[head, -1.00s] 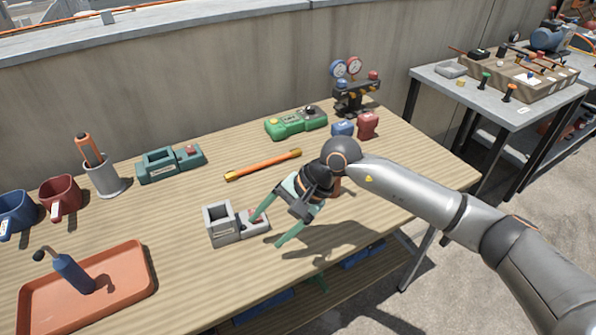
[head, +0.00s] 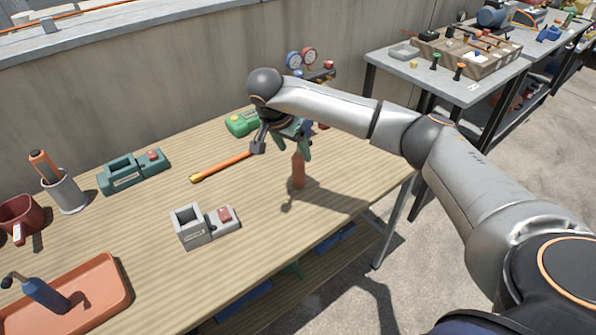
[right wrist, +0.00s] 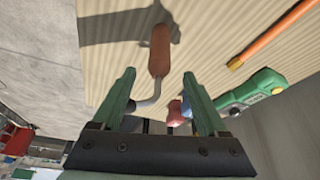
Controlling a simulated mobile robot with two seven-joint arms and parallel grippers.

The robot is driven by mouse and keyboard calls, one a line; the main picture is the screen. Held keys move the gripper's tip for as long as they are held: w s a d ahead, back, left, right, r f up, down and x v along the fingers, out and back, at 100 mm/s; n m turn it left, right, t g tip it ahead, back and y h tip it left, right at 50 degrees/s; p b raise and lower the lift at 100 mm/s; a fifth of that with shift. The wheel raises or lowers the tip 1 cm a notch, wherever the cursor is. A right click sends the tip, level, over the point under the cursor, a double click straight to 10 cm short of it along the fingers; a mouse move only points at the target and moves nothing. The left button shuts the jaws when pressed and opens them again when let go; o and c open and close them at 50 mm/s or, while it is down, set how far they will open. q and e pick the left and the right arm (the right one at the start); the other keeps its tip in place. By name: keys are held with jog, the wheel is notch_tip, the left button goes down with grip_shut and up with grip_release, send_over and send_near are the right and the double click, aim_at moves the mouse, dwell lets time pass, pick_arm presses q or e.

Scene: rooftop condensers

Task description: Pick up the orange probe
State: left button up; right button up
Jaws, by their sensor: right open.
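The gripper is not closed on the probe. In the head view, the wrist and fingers hide the probe's upper part. My left gripper is not in view.
An orange rod with a yellow end (head: 222,167) lies left of the gripper. A grey box with a red button (head: 205,226) stands in front. A green device (head: 243,122) and a gauge set (head: 309,61) are behind. A blue tool sits in the orange tray (head: 108,278).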

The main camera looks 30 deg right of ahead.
aim_at(297, 154)
jog(key=shift+x, duration=2.7)
jog(key=shift+d+r, duration=0.1)
grip_shut()
